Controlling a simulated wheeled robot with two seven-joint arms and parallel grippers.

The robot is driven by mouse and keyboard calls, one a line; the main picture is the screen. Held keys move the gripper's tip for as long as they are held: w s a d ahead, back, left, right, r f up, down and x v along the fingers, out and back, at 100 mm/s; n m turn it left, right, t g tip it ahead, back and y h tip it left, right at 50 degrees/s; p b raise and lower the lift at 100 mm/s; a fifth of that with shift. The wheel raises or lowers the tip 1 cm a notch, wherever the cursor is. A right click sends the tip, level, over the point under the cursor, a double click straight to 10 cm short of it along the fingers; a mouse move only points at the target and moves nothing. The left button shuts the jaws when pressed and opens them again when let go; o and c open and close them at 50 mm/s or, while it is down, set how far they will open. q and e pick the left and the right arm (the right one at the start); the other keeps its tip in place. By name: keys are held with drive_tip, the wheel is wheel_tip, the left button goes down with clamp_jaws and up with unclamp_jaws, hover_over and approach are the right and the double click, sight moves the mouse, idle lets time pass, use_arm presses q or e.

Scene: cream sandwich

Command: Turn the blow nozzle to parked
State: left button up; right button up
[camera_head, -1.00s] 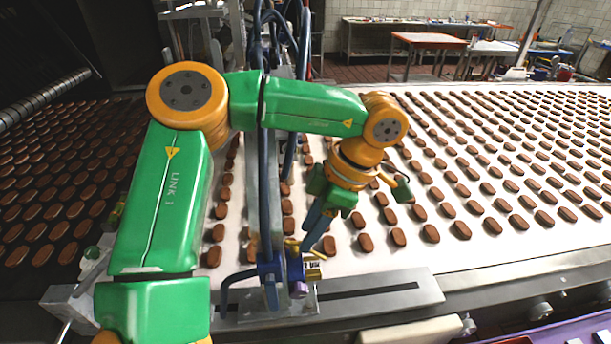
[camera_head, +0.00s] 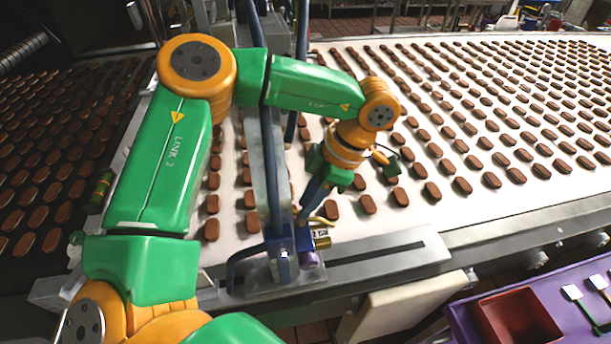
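The blow nozzle assembly stands at the belt's near edge: a blue bracket (camera_head: 283,250) on a metal base, with a small brass-coloured fitting (camera_head: 322,240), a white label and a bent yellow piece beside it. I cannot read the label or tell the nozzle's setting. My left gripper (camera_head: 308,212) reaches down from the green and orange arm, its dark blue fingers just above the yellow piece. Whether they touch it, or how far they are apart, I cannot tell. My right gripper is not in view.
A white belt (camera_head: 480,208) carries rows of brown biscuits behind the assembly. A grey post (camera_head: 272,165) and blue hoses rise beside my arm. A slotted metal rail (camera_head: 385,256) runs along the near edge. A purple surface (camera_head: 462,322) with a dark red bin (camera_head: 515,320) lies at lower right.

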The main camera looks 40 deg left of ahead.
use_arm(q)
drive_tip(key=shift+s+r, duration=0.15)
drive_tip(key=shift+s, duration=0.1)
clamp_jaws()
drive_tip(key=shift+w, duration=0.1)
drive_tip(key=shift+n+b, duration=0.5)
drive_tip(key=shift+n, duration=0.1)
drive_tip(key=shift+w+a+n+g+h+b, duration=0.1)
drive_tip(key=shift+n+g+h+b, duration=0.3)
drive_tip(key=shift+n, duration=0.4)
drive_tip(key=n+h, duration=0.1)
drive_tip(key=n, duration=0.2)
drive_tip(key=shift+w+a+n+g, duration=0.1)
drive_tip(key=shift+a+n+g, duration=0.05)
drive_tip(key=shift+n+g, duration=0.2)
drive_tip(key=n+h, duration=0.1)
drive_tip(key=n, duration=0.1)
drive_tip(key=n+b, duration=0.1)
drive_tip(key=n, duration=0.1)
drive_tip(key=shift+a+h, duration=0.2)
drive_tip(key=shift+h, duration=0.2)
drive_tip(key=shift+n, duration=0.25)
